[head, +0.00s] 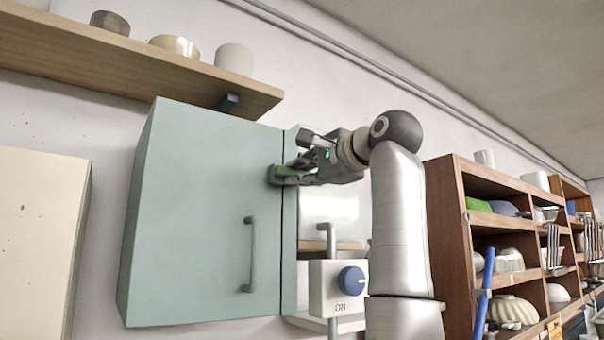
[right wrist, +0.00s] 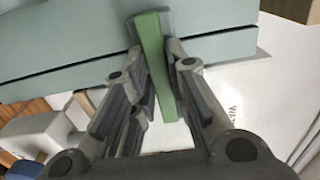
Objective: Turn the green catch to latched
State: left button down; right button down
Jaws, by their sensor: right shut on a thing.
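The green catch (head: 275,174) sits at the right edge of the pale teal cabinet door (head: 200,210), high up near the seam with the narrow frame strip. In the right wrist view the catch (right wrist: 153,55) is a long green bar that lies across the dark seam between two teal panels. My right gripper (head: 296,172) reaches in from the right and is shut on the catch. Its fingers (right wrist: 156,70) stand on either side of the bar in the right wrist view and hide parts of its sides. My left gripper is not in view.
A door handle (head: 250,255) is below the catch. A white control box with a blue knob (head: 351,280) is right of the cabinet. A wall shelf with bowls (head: 175,45) is above left. A wooden rack (head: 450,215) stands at the right.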

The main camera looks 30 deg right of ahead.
jog(key=shift+f, duration=0.1)
jog(key=c, duration=1.4)
grip_release()
jog(key=shift+d, duration=0.1)
jog(key=shift+s, duration=0.1)
jog(key=s, duration=0.4)
jog(key=s+d, duration=0.1)
jog(key=s, duration=0.7)
jog(key=shift+d, duration=0.4)
jog(key=shift+w, duration=0.1)
